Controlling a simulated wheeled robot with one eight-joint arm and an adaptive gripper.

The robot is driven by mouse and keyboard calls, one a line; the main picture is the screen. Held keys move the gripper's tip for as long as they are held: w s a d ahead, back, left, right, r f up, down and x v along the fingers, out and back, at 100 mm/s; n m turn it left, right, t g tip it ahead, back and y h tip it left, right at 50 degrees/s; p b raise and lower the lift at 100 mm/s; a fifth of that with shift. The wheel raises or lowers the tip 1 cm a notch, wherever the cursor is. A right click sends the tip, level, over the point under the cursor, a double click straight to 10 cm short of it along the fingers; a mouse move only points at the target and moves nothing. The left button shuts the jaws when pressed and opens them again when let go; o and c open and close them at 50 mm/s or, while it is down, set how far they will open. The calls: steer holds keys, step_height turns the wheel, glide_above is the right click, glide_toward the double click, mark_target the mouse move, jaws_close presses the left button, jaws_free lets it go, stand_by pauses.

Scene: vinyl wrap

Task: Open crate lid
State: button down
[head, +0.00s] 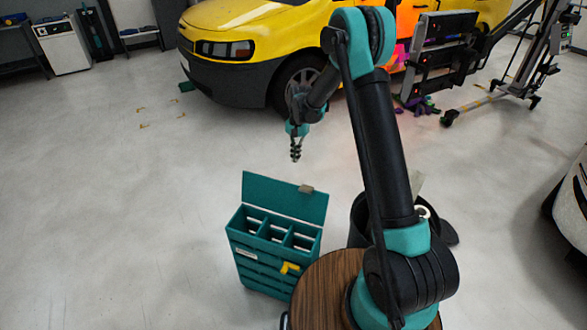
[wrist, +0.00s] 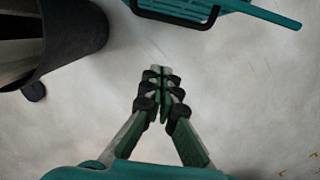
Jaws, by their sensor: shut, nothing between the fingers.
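The teal crate (head: 262,262) stands on the floor in the head view, left of my round wooden-topped base. Its lid (head: 284,196) is raised and stands upright along the crate's far edge. The open top shows three compartments. A yellow handle or latch (head: 290,267) is on the crate's front. My gripper (head: 296,155) is shut and empty, in the air above and beyond the lid, apart from it. In the wrist view my gripper (wrist: 161,72) points over bare floor, and a teal part with a dark handle (wrist: 200,14), likely of the crate, shows at the top edge.
A dark bin (head: 358,222) stands right of the crate; a dark container (wrist: 70,40) also shows at upper left in the wrist view. A yellow car (head: 245,50) is parked behind. A wheeled equipment stand (head: 530,70) is at the back right.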

mark_target(283, 198)
steer(key=s+a+f, duration=0.1)
steer(key=s+f, duration=0.4)
steer(key=f, duration=0.2)
steer(key=shift+a+f, duration=0.3)
steer(key=shift+f, duration=0.05)
stand_by(0.4)
steer(key=shift+s+a+r+t+h, duration=0.25)
steer(key=shift+s+r+t, duration=0.25)
steer(key=shift+s+t, duration=0.15)
steer(key=shift+s+a+r+t+h, duration=0.2)
steer(key=shift+s+r+t, duration=0.25)
steer(key=shift+s+t, duration=0.2)
steer(key=shift+w, duration=0.1)
